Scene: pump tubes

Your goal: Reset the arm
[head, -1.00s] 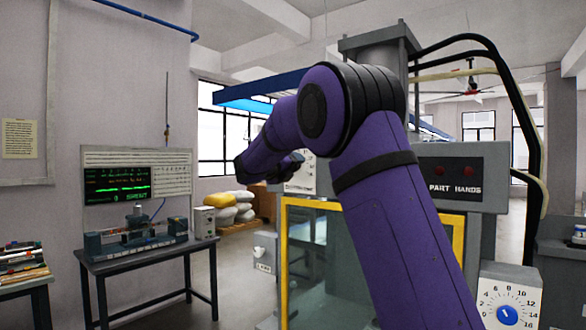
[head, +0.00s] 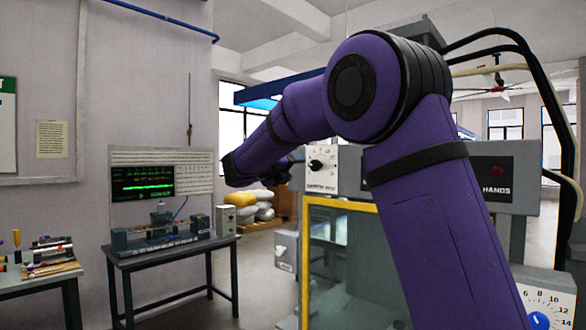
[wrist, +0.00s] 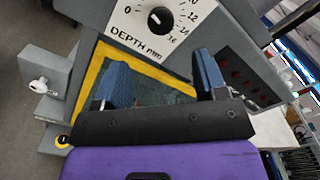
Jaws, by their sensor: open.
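My purple arm (head: 430,190) rises from the lower right in the head view, bends at a large joint and reaches away to the left. My gripper (wrist: 162,72) shows in the wrist view with its two blue fingers spread apart and nothing between them. Behind the fingers is the front of a grey machine with a yellow frame (wrist: 92,72) and a "DEPTH mm" dial (wrist: 160,18). The fingers look apart from the machine, but the exact gap is hard to tell. In the head view the gripper is not clear behind my arm.
The grey machine with a yellow-framed window (head: 304,255) stands close behind my arm. A blue dial (head: 540,320) is at lower right. A bench (head: 180,255) with a screen (head: 142,182) stands left of centre, another table (head: 40,285) at far left. Open floor lies between bench and machine.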

